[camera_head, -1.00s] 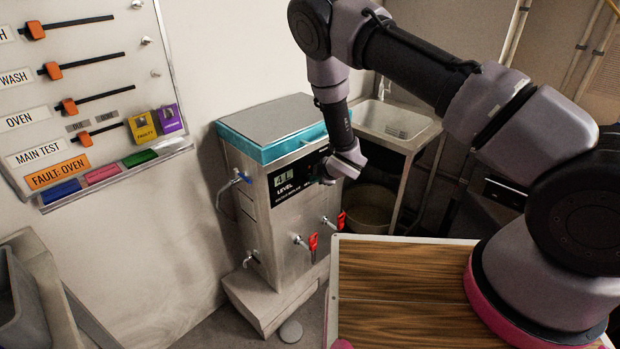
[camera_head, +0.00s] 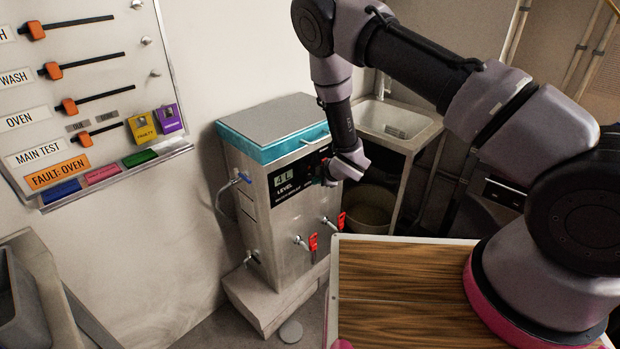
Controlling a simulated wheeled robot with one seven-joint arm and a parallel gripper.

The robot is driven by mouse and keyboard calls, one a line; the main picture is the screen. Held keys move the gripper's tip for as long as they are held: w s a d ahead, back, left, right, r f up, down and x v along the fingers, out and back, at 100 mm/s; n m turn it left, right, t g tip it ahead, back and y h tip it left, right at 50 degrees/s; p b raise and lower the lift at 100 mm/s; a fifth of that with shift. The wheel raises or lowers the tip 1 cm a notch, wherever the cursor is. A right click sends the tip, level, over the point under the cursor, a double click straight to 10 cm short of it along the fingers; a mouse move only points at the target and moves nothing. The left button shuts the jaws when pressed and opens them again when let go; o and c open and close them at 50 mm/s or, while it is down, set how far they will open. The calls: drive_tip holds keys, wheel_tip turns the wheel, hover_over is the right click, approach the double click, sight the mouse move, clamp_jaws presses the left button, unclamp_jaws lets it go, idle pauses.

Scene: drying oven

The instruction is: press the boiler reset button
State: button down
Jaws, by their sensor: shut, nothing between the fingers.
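The boiler (camera_head: 290,222) is a steel box with a teal-edged lid, standing on a low plinth by the wall. Its black front panel (camera_head: 289,194) has a small display and the word LEVEL. My gripper (camera_head: 330,172) is at the right part of this panel, at its upper front. It is shut with nothing in it. The reset button cannot be made out; my gripper and wrist cover the right part of the panel. I cannot tell whether the fingertips touch the panel.
Two red-handled taps (camera_head: 312,242) stick out below the panel. A sink (camera_head: 400,122) and a bin (camera_head: 366,206) are behind on the right. A whiteboard (camera_head: 90,90) hangs at left. A wooden top (camera_head: 385,290) lies in front.

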drive_tip(key=shift+d, duration=0.1)
drive_tip(key=shift+s+d, duration=1.7)
drive_tip(key=shift+d, duration=0.2)
